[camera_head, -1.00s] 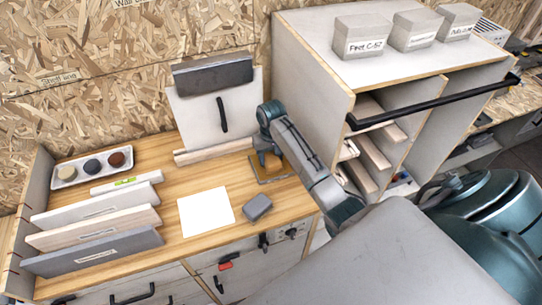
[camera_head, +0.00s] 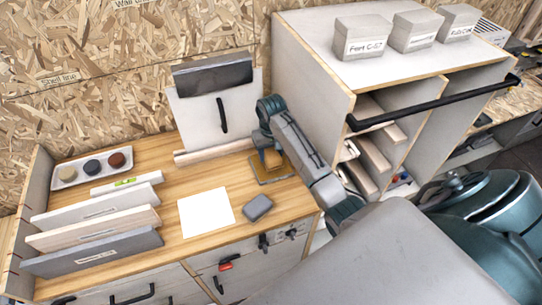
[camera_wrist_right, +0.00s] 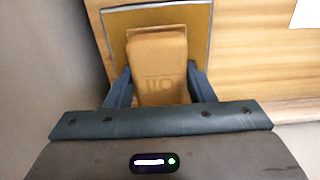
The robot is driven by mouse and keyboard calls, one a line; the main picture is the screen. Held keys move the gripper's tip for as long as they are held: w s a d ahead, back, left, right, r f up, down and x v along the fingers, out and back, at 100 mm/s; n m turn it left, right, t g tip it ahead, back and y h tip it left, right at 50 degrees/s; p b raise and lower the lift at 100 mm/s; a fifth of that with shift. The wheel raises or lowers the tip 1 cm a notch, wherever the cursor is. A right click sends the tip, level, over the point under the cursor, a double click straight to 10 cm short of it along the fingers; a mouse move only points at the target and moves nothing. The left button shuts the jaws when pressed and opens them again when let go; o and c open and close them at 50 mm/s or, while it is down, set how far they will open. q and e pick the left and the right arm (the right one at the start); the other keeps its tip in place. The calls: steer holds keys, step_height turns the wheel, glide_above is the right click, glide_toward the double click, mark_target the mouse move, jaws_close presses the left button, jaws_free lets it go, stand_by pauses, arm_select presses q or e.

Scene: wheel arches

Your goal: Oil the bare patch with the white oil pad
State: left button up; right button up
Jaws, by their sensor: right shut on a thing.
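My right gripper (camera_head: 268,150) is over the wooden bench. In the right wrist view its fingers (camera_wrist_right: 159,82) are shut on a tan oil pad (camera_wrist_right: 159,62) with faint "OIL" lettering; the pad looks tan, not white. The pad also shows in the head view (camera_head: 271,157). It is over a tan square with a thin grey edge (camera_wrist_right: 198,20), which lies on the bench (camera_head: 277,180). I cannot tell whether pad and square touch. A plain white square (camera_head: 206,212) lies flat on the bench to the left. My left gripper is not in view.
A grey block (camera_head: 257,207) lies right of the white square. A tray (camera_head: 62,185) with three round pads and several upright boards (camera_head: 95,252) fill the bench's left side. A shelf cabinet (camera_head: 312,75) stands close on the right.

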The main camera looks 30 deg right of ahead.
mark_target(271, 152)
steer(key=shift+r, duration=2.35)
steer(key=shift+f, duration=0.1)
